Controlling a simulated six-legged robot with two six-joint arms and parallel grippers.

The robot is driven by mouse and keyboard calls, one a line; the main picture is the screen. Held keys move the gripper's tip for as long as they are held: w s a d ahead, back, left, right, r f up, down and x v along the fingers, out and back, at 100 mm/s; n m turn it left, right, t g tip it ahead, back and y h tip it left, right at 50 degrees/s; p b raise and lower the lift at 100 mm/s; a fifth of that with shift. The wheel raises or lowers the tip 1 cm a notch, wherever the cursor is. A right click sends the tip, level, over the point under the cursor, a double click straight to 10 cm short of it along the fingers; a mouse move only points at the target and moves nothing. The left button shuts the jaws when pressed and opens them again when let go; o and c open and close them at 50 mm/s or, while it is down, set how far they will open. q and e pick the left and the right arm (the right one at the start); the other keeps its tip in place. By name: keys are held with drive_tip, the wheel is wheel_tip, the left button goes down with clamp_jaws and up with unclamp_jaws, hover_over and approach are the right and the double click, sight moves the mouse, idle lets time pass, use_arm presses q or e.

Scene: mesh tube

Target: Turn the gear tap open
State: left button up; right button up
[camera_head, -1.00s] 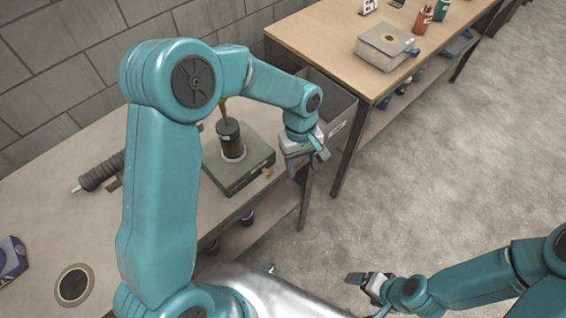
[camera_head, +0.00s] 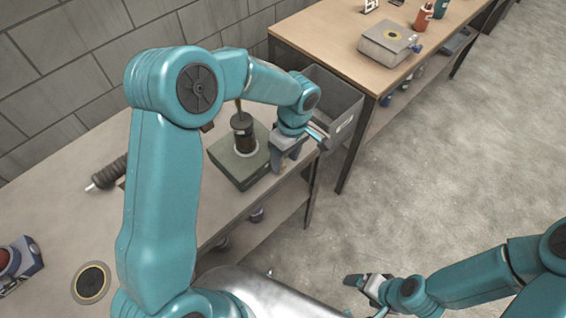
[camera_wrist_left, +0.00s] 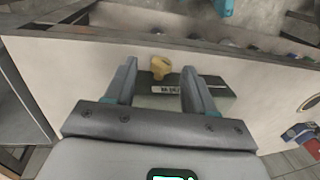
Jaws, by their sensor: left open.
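The gear tap, a small yellow knob (camera_wrist_left: 160,66), shows in the left wrist view at the edge of a dark green box (camera_wrist_left: 160,102) with a label. My left gripper (camera_wrist_left: 159,72) is open, with one finger on each side of the knob in that picture; I cannot tell if they touch it. In the head view, my left gripper (camera_head: 284,158) points down at the right side of the green box (camera_head: 228,166) and hides the knob. A dark cylinder (camera_head: 243,141) with a rod stands on the box. My right gripper (camera_head: 366,284) is low, away from the benches; its jaw gap is unclear.
The box stands on a workbench (camera_head: 70,225) against a block wall. A ribbed black tube (camera_head: 112,172) and a round disc (camera_head: 91,283) lie left. A grey bin (camera_head: 335,110) is just beyond my left gripper. A wooden table (camera_head: 310,38) stands behind, with open floor to the right.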

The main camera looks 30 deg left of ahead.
use_arm(q)
drive_tip(key=shift+s+a+f, duration=0.1)
drive_tip(key=shift+s+f, duration=0.1)
drive_tip(key=shift+f, duration=0.45)
drive_tip(key=shift+s+f, duration=0.15)
drive_tip(key=shift+f, duration=0.65)
